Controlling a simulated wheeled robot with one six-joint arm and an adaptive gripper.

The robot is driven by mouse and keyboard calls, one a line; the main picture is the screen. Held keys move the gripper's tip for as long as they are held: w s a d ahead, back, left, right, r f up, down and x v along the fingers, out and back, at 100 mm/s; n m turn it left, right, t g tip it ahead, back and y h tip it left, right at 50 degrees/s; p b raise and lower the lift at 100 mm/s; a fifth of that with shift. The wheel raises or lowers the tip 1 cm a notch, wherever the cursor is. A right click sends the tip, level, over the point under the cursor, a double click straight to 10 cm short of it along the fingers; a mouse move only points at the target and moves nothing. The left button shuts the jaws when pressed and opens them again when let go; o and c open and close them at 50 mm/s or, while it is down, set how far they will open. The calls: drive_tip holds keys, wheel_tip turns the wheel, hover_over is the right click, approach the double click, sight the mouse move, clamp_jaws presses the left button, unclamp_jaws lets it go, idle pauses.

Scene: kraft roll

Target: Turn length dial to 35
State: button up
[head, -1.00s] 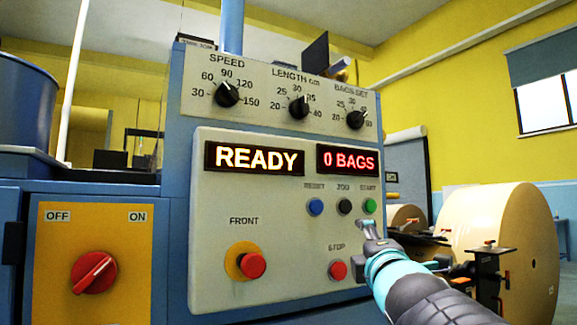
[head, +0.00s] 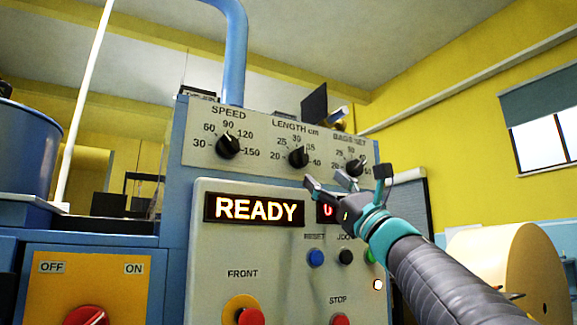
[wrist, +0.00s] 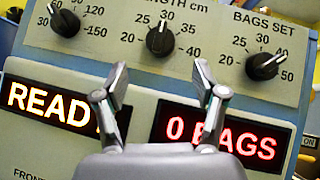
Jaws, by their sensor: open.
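The length dial (head: 298,157) is a black knob on the upper grey panel, marked 20 to 40. My gripper (head: 328,182) is open and empty, just below and right of the dial in the head view. In the wrist view its two fingers (wrist: 160,68) stand apart below the dial, which lies centred between and beyond their tips. No contact with the knob shows.
The speed dial (head: 228,146) is left of the length dial and the bags set dial (wrist: 265,66) is right. Below are the READY display (head: 254,208), the bags display (wrist: 220,135) and several push buttons. My arm partly covers the lower panel's right side.

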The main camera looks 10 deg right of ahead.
sight(307, 163)
drive_tip(key=p+x, duration=0.3)
drive_tip(key=x, duration=0.5)
drive_tip(key=shift+w+a+r, duration=0.15)
drive_tip(key=shift+w+r, duration=0.05)
drive_tip(key=shift+w, duration=0.05)
drive_tip(key=c, duration=1.1)
